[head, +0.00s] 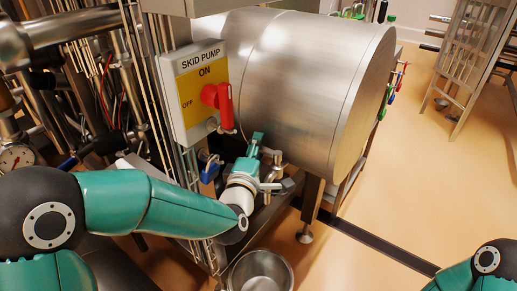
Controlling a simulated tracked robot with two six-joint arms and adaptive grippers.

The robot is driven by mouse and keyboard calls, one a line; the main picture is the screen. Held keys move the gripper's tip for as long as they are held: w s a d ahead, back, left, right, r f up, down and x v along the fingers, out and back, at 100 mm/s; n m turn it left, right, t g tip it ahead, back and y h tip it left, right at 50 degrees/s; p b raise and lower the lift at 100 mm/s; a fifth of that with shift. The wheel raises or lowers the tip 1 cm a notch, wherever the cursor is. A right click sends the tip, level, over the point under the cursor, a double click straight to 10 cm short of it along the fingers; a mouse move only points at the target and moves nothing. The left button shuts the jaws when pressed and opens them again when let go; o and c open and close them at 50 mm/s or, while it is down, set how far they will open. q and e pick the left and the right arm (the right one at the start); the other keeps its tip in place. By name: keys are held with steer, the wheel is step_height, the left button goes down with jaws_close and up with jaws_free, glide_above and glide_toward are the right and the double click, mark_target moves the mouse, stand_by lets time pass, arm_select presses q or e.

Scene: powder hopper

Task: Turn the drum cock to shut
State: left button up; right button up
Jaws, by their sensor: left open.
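The steel drum (290,75) lies on its side above a stand. Small metal fittings, apparently the drum cock (272,172), show below it, partly hidden by my left gripper. I cannot tell the cock's handle position. My left gripper (262,154) is open, with its teal fingers close beside these fittings; whether they touch is unclear. Only part of my right arm shows at the lower right, and its gripper is out of view.
A panel labelled SKID PUMP (200,88) with a red handle (218,98) stands left of the drum, near my left arm. A blue lever (210,168) is below it. A steel pail (260,272) stands on the floor below. The floor at right is mostly clear.

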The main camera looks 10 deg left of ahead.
arm_select(q)
steer(key=s, duration=0.7)
steer(key=shift+s, duration=0.15)
steer(key=shift+a+f, duration=0.1)
steer(key=shift+a, duration=0.05)
